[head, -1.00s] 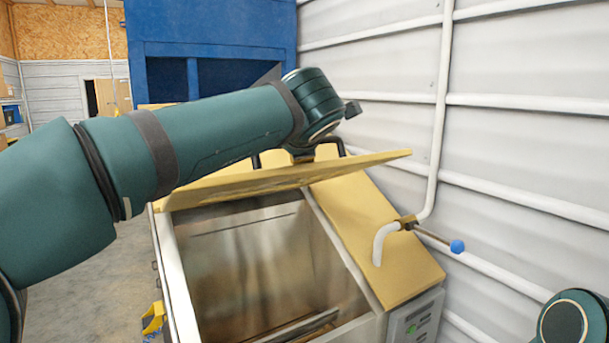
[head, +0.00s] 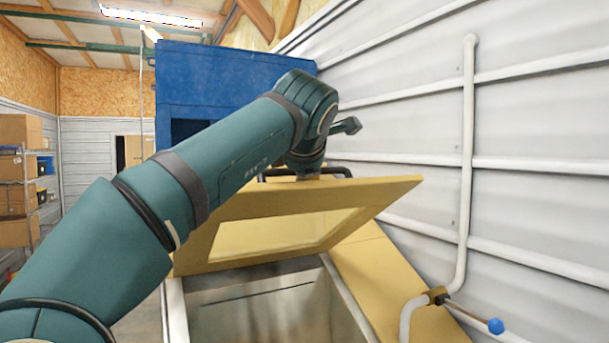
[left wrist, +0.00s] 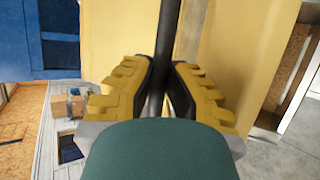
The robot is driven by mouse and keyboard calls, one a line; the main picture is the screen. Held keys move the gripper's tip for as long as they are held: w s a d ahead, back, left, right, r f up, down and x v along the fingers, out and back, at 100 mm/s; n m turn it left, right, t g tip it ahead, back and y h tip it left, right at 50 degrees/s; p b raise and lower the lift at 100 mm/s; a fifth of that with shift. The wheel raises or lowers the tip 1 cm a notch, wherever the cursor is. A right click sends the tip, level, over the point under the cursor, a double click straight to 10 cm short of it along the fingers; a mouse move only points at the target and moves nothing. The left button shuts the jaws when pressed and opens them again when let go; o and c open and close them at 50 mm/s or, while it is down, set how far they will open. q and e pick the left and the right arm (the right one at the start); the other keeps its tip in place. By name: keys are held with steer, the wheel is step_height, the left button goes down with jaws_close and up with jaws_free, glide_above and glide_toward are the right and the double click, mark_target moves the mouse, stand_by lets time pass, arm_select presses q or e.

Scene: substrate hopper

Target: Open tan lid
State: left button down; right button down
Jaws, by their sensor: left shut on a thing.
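The tan lid (head: 225,238) of the hopper is raised and tilted up at the back of the metal bin, with a window-like opening in its middle. A black bar handle (head: 340,171) runs along its far side. My left gripper (left wrist: 162,75) is shut on the dark handle bar (left wrist: 168,30), its yellow fingers on either side of it. In the head view my left arm hides most of that grip. The hopper bin (head: 265,308) is open below the lid, and its metal inside shows. My right gripper is not in view.
A pipe with a blue-knobbed valve lever (head: 495,326) stands at the right by the white ribbed wall (head: 420,100). A blue cabinet-like structure (head: 230,75) stands behind the hopper. Shelving with boxes (head: 20,180) is at the far left.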

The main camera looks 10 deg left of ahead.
arm_select(q)
steer(key=shift+f, duration=0.1)
steer(key=c, duration=1.4)
jaws_free()
steer(key=shift+o, duration=0.8)
steer(key=shift+w, duration=0.15)
steer(key=v, duration=1.2)
steer(key=shift+d, duration=0.1)
